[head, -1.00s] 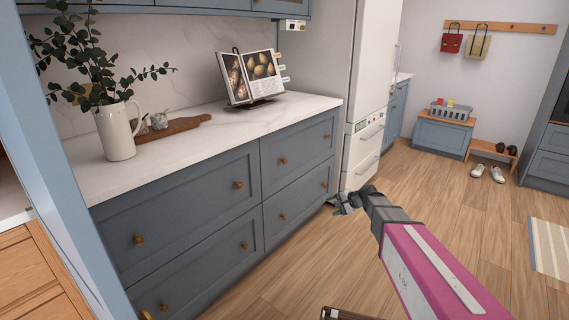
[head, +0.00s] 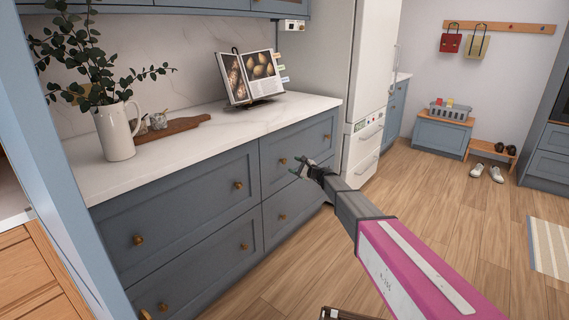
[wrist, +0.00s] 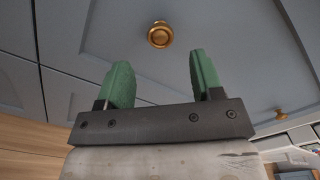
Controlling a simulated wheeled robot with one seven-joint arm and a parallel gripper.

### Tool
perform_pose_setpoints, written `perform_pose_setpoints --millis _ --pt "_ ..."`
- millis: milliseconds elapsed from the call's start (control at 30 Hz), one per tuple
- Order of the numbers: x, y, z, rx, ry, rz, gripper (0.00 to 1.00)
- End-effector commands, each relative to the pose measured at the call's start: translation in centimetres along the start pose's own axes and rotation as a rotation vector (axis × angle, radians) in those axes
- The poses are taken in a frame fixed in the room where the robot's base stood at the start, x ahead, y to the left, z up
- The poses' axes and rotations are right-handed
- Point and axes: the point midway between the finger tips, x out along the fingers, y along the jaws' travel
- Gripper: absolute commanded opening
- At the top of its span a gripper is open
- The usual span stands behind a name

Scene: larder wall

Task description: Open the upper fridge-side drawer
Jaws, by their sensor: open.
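The upper fridge-side drawer (head: 308,140) is a blue-grey panel front under the white worktop, beside the fridge. It looks shut and has brass knobs, one near its left end (head: 283,160). My gripper (head: 298,166) is in front of this drawer, close to that knob, and covers part of the front. In the wrist view, a round brass knob (wrist: 160,35) shows beyond and between the two green fingertips of my gripper (wrist: 156,80). The fingers are apart with nothing between them, and I see no contact with the knob.
The lower fridge-side drawer (head: 305,190) is beneath, and another drawer stack (head: 190,205) is to the left. The white fridge (head: 366,130) stands just right. A cookbook on a stand (head: 250,77) and a white jug (head: 115,130) are on the worktop. The wooden floor (head: 450,220) is open.

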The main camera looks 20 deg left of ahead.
Motion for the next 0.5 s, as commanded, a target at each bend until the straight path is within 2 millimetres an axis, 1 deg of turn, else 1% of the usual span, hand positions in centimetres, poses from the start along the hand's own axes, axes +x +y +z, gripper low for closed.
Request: perform_pose_setpoints --millis 33,100,300,400,500 --pt "1.2 -0.1 -0.2 0.000 -0.001 0.000 0.60" --pt "2.5 -0.1 -0.2 0.000 -0.002 0.001 0.60" --pt "5.8 -0.1 -0.2 -0.001 -0.001 0.001 0.60" --pt "6.7 0.0 -0.1 -0.001 -0.001 0.001 0.60" --pt "7.1 0.0 0.0 -0.001 -0.001 0.001 0.60"
